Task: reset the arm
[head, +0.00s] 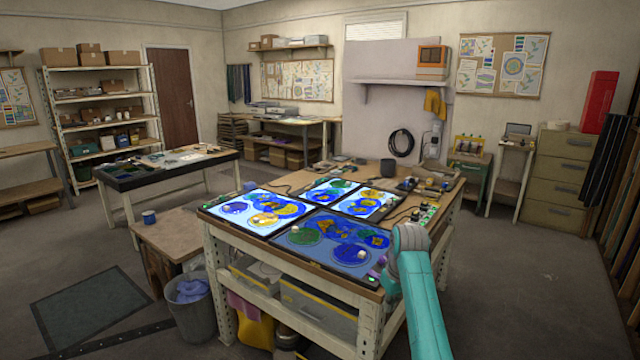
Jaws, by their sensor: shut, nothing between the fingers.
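My teal and grey arm (422,300) rises from the bottom edge, right of centre, beside the front right corner of the worktable (225,235). My gripper cannot be made out; the arm's own links may hide it. On the worktable lie several lit panels with blue, green and yellow painted glass: one at the left (285,197), one at the back (320,185), one at the right (383,205) and a dimmer one at the front (350,257). Small pale round pieces sit on some of them.
Small jars (430,184) and a strip of coloured items (424,212) line the table's right side. A grey bin (193,318) stands at its front left. A dark-topped table (130,178) and shelves (100,100) stand behind left. The floor at right (530,290) is clear.

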